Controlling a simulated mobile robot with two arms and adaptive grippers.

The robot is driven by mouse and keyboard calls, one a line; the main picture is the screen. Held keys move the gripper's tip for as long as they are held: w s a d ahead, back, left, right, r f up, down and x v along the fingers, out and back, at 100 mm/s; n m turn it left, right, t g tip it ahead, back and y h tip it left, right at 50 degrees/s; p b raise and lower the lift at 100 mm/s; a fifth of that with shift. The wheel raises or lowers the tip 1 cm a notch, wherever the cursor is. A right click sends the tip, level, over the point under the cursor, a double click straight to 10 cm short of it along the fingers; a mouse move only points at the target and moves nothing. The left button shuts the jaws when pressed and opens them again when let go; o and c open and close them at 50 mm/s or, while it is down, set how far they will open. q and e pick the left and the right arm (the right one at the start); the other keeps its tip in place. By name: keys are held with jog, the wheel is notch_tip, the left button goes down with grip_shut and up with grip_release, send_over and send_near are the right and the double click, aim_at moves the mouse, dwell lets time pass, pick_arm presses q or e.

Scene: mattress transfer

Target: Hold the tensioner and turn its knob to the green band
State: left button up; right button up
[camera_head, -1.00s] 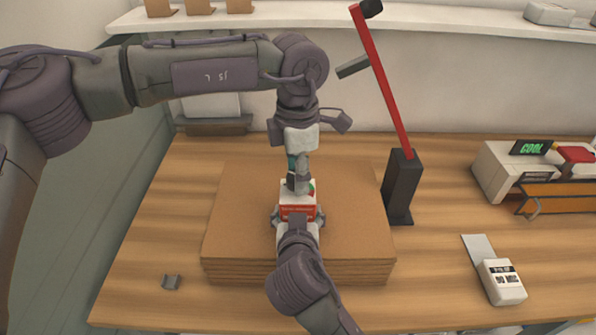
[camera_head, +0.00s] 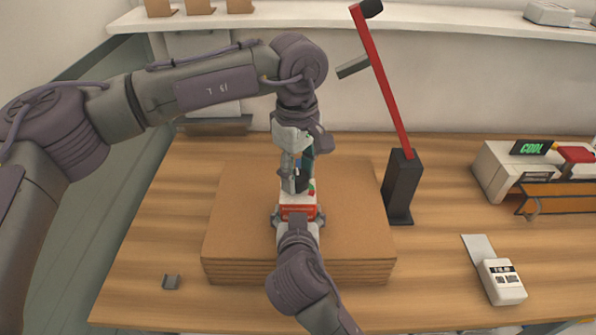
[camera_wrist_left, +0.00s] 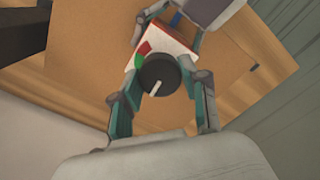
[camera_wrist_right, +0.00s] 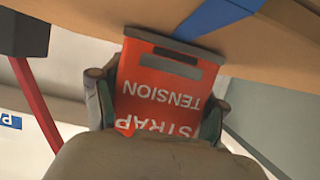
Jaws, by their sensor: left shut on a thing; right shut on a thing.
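The tensioner (camera_head: 298,212) is a red and white box above the brown stacked boards (camera_head: 230,225). In the right wrist view, its red side (camera_wrist_right: 160,90) reads "STRAP TENSION". My right gripper (camera_head: 298,221) is shut on its body. In the left wrist view, the white face carries a green band (camera_wrist_left: 138,62) beside a red band (camera_wrist_left: 145,47). The round black knob (camera_wrist_left: 158,72) has a white pointer, directed to the lower left, away from the green band. My left gripper (camera_head: 296,189) is shut on the knob from above; its fingers also show in the left wrist view (camera_wrist_left: 166,86).
A blue strap (camera_wrist_right: 222,16) runs by the tensioner. A black post with a red lever (camera_head: 383,80) stands right of the boards. A machine reading "COOL" (camera_head: 500,170) and a white "FILM" box (camera_head: 502,283) are farther right.

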aim_at(297, 174)
pick_arm(q)
jog(key=m, duration=0.6)
jog(key=shift+w+a, duration=0.1)
jog(key=shift+w, duration=0.1)
pick_arm(e)
jog(key=shift+r, duration=0.1)
pick_arm(q)
jog(key=m, duration=0.6)
jog(key=shift+m, duration=0.3)
jog(key=o, duration=1.1)
jog(key=shift+s, duration=0.1)
jog(key=shift+o, duration=0.2)
jog(key=shift+r, duration=0.1)
notch_tip(297, 174, up, 12)
